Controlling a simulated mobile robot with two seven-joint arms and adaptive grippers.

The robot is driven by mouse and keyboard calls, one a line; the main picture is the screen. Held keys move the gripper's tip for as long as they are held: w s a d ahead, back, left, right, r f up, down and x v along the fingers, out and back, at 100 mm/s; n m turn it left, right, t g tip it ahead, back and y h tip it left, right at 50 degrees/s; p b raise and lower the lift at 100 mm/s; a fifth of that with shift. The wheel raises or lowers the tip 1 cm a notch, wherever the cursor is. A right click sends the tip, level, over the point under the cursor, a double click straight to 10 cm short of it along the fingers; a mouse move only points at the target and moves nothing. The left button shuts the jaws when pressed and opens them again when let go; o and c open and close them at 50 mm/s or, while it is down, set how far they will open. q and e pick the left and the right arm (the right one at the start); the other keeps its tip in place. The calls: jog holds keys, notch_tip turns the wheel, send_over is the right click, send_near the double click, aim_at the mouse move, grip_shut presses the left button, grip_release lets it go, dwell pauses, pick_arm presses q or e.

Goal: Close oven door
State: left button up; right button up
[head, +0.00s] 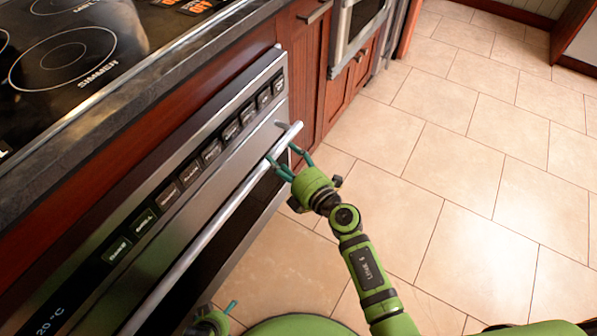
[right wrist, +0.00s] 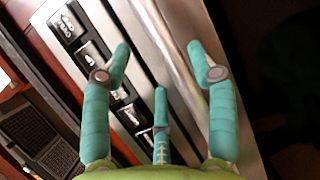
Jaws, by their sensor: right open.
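The oven door (head: 235,245) is below the button panel, with a silver top strip and dark glass. It looks nearly upright; I cannot tell how wide any gap is. Its long silver handle (head: 215,217) runs along the top; it also shows in the right wrist view (right wrist: 175,50). My right gripper (head: 281,153) is open at the handle's far end, its teal fingers spread close around the bar. In the right wrist view the gripper (right wrist: 158,52) faces the handle and panel; contact is unclear. My left gripper (head: 215,312) shows only partly at the bottom edge.
The button panel (head: 190,170) sits above the door, under the counter with a black cooktop (head: 70,55). Red-brown cabinets (head: 305,65) and another silver appliance (head: 355,30) stand beyond. The tiled floor (head: 465,150) at right is clear.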

jog(key=v, duration=0.6)
jog(key=shift+s+r, duration=0.1)
dwell(0.3)
